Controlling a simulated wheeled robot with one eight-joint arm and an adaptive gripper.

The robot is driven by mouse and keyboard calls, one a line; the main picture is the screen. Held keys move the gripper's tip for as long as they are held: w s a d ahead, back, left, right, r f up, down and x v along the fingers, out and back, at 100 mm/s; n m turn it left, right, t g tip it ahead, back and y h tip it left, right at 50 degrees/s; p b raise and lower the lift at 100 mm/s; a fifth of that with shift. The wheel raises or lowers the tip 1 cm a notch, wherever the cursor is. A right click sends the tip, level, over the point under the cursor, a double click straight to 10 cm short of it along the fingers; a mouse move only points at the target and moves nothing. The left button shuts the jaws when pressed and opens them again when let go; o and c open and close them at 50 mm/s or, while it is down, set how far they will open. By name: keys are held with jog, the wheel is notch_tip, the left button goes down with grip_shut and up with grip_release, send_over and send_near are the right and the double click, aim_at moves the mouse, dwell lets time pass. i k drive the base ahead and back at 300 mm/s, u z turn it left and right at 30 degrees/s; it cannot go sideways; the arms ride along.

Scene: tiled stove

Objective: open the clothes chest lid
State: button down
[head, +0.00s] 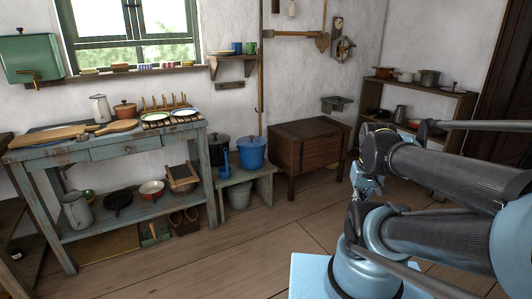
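The clothes chest (296,161) is a dark brown wooden chest on short legs. It stands against the back wall, a little right of the middle in the head view. Its lid (308,129) lies flat and looks shut. My arm reaches in from the right side of the picture, in front of and to the right of the chest. Nothing of mine is seen touching the chest.
A low bench (262,172) with a blue pot (251,152) stands just left of the chest. A blue-grey work table (110,148) is at the left. A wooden shelf (457,102) with pots stands at the right. The plank floor (270,240) before the chest is clear.

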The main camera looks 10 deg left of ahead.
aim_at(304, 131)
jog(key=u, duration=1.1)
jog(key=i, duration=1)
